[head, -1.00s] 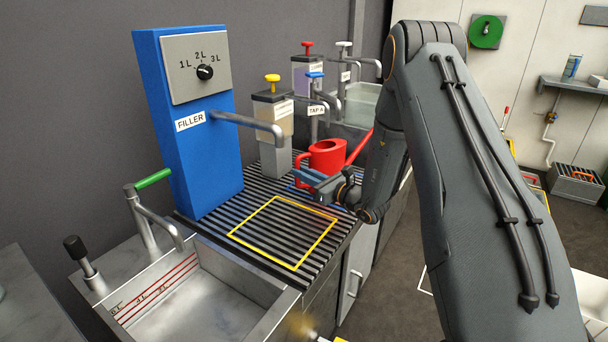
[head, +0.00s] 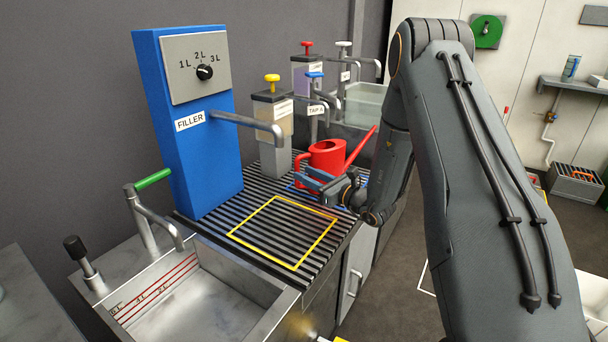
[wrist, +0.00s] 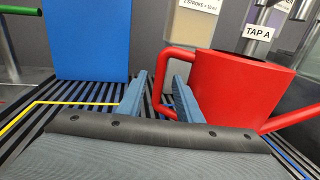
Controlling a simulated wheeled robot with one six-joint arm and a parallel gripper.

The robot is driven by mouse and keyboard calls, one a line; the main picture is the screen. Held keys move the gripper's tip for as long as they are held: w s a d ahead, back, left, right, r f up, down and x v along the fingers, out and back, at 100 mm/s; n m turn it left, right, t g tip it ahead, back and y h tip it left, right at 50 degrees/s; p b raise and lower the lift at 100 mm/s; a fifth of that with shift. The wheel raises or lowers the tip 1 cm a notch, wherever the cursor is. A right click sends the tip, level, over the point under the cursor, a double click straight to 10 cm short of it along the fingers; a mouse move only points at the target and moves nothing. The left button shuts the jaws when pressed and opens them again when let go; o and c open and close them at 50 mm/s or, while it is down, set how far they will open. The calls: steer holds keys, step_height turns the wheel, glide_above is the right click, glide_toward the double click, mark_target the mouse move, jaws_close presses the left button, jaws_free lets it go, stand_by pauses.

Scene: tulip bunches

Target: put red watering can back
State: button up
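The red watering can (head: 327,156) stands upright on the slatted rack (head: 248,201), by the blue outline (head: 298,187) under it. Its spout points right. In the wrist view the can (wrist: 235,90) fills the right side, with its looped handle (wrist: 157,82) toward my gripper. My gripper (head: 314,180) is beside the can on the near side, low over the rack. In the wrist view its two blue fingers (wrist: 160,92) are apart, with the upright part of the handle showing in the gap between them. I cannot tell how deep the handle sits there.
A yellow outline (head: 283,233) on the rack is empty. The blue filler (head: 195,150) with its spout stands at left. A steel sink (head: 200,295) lies in front.

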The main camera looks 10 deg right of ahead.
steer(key=v, duration=1)
steer(key=s+a+r+n+g+y, duration=0.2)
steer(key=s+a+r+n+g, duration=0.15)
steer(key=a, duration=0.35)
steer(key=s+a+r+n+g+y, duration=0.2)
steer(key=s+a+n+g, duration=0.3)
steer(key=a, duration=0.2)
steer(key=s+a+r+n+g+h, duration=0.1)
steer(key=s+a+n+g, duration=0.2)
steer(key=s, duration=0.3)
steer(key=s+a+r+n+g+h, duration=0.1)
steer(key=s+a+n+g, duration=0.1)
steer(key=s+n+g, duration=0.3)
steer(key=s+d+n+h, duration=0.3)
steer(key=s+n+h, duration=0.35)
steer(key=s, duration=0.55)
steer(key=s+d+r+n+t+h, duration=0.1)
steer(key=s+d+n+h, duration=0.1)
steer(key=d+n+h, duration=0.3)
steer(key=shift+s+d+r+n, duration=0.2)
steer(key=shift+s+d+n, duration=0.15)
steer(key=shift+d+n, duration=0.65)
steer(key=shift+d+t, duration=0.1)
steer(key=shift+t, duration=0.15)
steer(key=d+r+p, duration=0.3)
steer(key=r+p, duration=0.3)
steer(key=p, duration=0.6)
steer(key=shift+s+m, duration=0.4)
steer(key=shift+s, duration=0.1)
